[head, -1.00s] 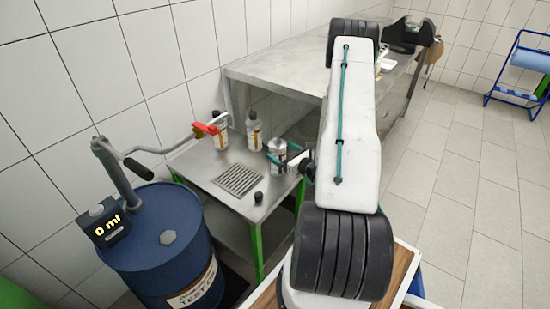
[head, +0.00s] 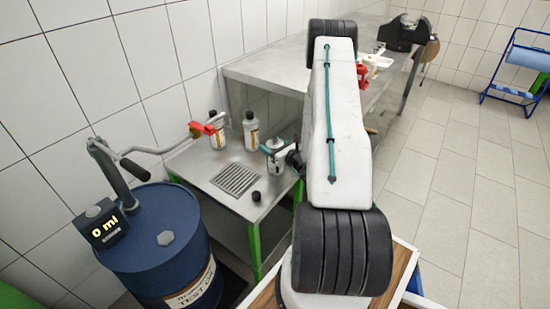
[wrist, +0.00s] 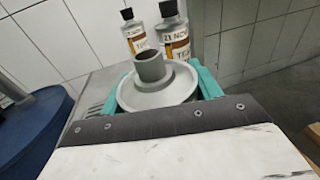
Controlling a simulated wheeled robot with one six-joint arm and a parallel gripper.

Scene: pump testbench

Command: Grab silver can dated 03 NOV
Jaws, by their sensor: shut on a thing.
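A silver can (head: 277,167) with an open neck and no cap stands upright at the right side of the small steel table. My gripper (head: 279,149) is shut on its upper part. In the wrist view, the can's round top and neck (wrist: 153,71) sit between the teal fingers of my gripper (wrist: 155,90). The held can's date cannot be read. Two capped silver bottles stand behind it: one on the left (head: 217,132) and one on the right (head: 251,132). In the wrist view, the right bottle's label (wrist: 176,45) shows "NOV", but its day is unclear.
The small steel table (head: 205,170) has a drain grate (head: 236,179) and a loose black cap (head: 256,196). A blue drum (head: 160,240) with a red-handled spout (head: 203,129) stands at left. A long steel bench (head: 285,75) is behind; open floor lies right.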

